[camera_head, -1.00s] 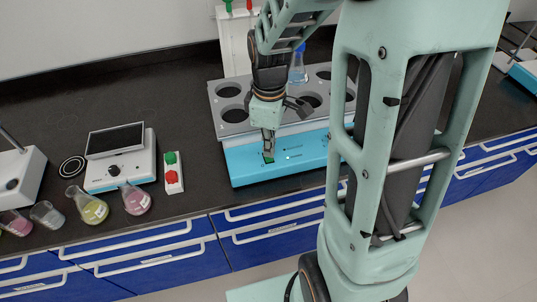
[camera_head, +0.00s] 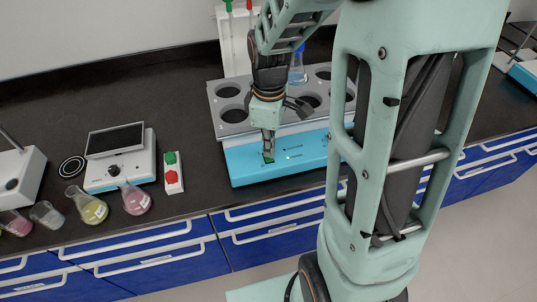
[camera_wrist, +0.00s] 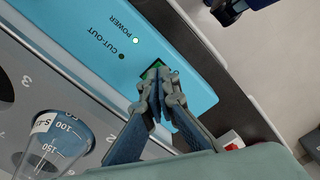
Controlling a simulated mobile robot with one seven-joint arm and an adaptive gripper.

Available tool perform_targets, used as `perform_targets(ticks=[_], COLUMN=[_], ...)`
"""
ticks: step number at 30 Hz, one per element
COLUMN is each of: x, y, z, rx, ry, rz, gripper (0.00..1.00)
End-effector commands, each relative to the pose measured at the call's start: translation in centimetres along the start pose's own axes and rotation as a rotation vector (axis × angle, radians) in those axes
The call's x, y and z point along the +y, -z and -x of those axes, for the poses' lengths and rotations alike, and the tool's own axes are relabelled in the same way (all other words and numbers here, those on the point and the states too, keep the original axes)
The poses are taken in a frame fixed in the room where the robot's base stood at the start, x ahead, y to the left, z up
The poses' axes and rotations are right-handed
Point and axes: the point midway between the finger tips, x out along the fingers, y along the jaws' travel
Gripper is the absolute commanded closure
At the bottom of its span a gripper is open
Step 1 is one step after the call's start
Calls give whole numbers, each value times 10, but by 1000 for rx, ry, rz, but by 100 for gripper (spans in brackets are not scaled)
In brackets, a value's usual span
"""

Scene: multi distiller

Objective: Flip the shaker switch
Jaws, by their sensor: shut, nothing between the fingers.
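The shaker is a blue-fronted unit (camera_head: 245,170) with a grey top that has several round holes. A green switch (camera_wrist: 152,70) sits on its blue front panel, beside the words POWER and CUT-OUT and a lit light. The switch also shows in the head view (camera_head: 268,159), just below the fingertips. My gripper (camera_head: 269,152) is shut and points down at the switch. In the wrist view its fingertips (camera_wrist: 159,78) are together over the switch and partly cover it. I cannot tell whether they touch it.
A flask with blue liquid (camera_head: 297,68) stands in the shaker top. A switch box with green and red buttons (camera_head: 173,172), a hotplate with a dark top (camera_head: 115,140) and several flasks are at the left.

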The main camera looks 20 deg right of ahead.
Motion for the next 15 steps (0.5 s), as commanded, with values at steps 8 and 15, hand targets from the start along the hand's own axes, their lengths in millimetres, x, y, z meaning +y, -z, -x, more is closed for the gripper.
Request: perform_targets(ticks=[8, 15], x=[0, 0], y=[0, 0], z=[-5, -9], rx=[0, 0], ry=[0, 0], rz=[0, 0], gripper=[100, 100])
